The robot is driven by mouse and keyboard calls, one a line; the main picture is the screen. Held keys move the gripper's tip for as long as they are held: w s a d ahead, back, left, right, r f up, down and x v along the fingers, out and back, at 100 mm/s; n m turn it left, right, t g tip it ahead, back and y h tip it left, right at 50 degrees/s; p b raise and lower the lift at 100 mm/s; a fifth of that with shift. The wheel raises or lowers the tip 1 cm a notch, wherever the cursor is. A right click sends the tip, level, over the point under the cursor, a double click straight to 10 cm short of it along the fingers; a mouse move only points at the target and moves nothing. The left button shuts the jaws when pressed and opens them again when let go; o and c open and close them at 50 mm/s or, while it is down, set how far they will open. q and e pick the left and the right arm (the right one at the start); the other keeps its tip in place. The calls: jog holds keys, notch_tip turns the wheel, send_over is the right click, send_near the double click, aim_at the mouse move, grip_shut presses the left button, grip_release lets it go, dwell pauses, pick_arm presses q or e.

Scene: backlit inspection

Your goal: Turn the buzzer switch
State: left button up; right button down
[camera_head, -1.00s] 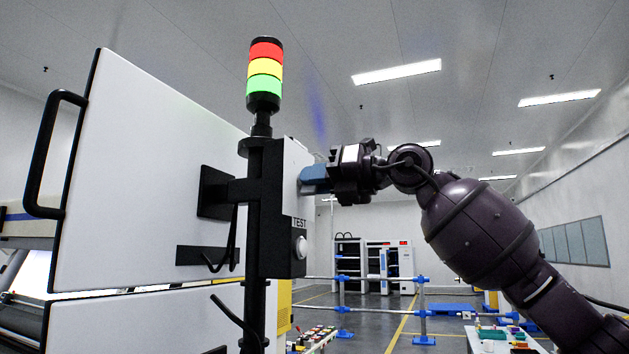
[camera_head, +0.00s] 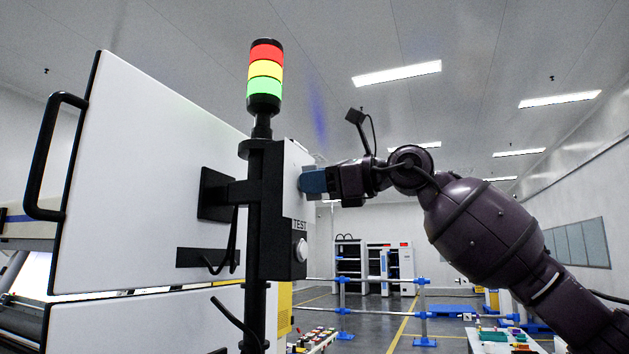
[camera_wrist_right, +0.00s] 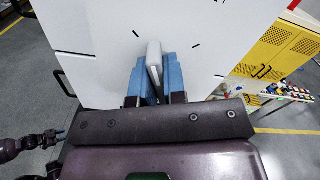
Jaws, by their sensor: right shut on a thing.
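The buzzer switch (camera_wrist_right: 154,58) is a pale grey bar-shaped knob on a white panel face with short black tick marks around it. My right gripper (camera_wrist_right: 154,80) is shut on it, with one blue finger on each side of the bar. In the head view my right gripper (camera_head: 311,181) reaches the right side of the box (camera_head: 293,165) on the signal tower's post; the knob is hidden there behind the fingers. In the right wrist view, a dark arm part with a small blue tip, seemingly my left gripper (camera_wrist_right: 61,134), is at the lower left, too small to read.
A signal tower (camera_head: 265,75) shows red, yellow and green above the box. Below is a TEST label with a white round button (camera_head: 300,249). A large white cabinet panel (camera_head: 140,170) with a black handle (camera_head: 42,155) stands at left.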

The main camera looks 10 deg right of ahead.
jog(key=shift+n, duration=2.2)
jog(key=c, duration=1.2)
grip_release()
jog(key=b+v, duration=0.2)
jog(key=v, duration=0.8)
jog(key=shift+s+d, duration=0.3)
